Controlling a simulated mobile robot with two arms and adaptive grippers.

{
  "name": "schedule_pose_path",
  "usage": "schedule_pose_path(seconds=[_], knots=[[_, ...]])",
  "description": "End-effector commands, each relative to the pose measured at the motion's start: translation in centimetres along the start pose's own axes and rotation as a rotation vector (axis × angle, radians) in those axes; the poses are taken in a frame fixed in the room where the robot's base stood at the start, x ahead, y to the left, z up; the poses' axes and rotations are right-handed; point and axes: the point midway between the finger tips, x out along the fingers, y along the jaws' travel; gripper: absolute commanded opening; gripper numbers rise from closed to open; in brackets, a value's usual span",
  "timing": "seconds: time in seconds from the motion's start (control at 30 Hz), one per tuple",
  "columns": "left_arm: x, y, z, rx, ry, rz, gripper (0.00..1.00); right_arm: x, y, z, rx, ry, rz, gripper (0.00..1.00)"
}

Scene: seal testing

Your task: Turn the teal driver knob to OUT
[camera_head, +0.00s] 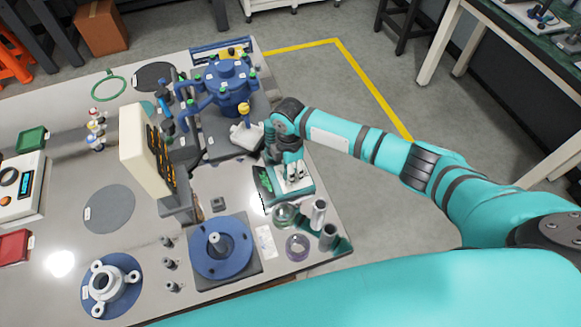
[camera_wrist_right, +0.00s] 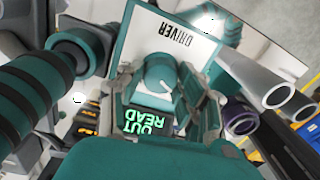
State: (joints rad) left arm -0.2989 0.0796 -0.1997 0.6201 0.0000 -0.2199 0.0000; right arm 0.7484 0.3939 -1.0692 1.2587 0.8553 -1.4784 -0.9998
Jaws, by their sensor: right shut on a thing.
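The driver box (camera_wrist_right: 150,42) has a pale top plate labelled DRIVER, upside down in the right wrist view, and teal sides. Its round teal knob (camera_wrist_right: 160,72) has a pale pointer line. My right gripper (camera_wrist_right: 165,92) is shut on the knob, with a finger on each side of it. My left gripper is not in view.
A blue round fixture (camera_head: 222,262) is in front. A cream panel (camera_head: 143,150) stands to the left and a blue vessel (camera_head: 228,85) behind. The bench's right edge is close.

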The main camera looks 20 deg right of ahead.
Motion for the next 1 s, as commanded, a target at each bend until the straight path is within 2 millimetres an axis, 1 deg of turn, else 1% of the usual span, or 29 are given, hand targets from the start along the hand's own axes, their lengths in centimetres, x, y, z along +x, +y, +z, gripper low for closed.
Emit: schedule_pose_path(seconds=[0.2, 0.4, 0.63, 1.0], knots=[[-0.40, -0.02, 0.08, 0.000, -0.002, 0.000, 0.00, -0.16, 0.08, -0.07, -0.156, -0.006, 0.003, 0.03], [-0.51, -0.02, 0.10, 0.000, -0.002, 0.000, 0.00, -0.14, 0.10, -0.08, -0.256, -0.011, 0.004, 0.03], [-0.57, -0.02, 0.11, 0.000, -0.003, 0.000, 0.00, -0.13, 0.11, -0.08, -0.312, -0.013, 0.004, 0.03], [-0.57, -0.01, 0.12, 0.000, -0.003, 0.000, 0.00, -0.14, 0.12, -0.08, -0.322, -0.014, 0.004, 0.03]])
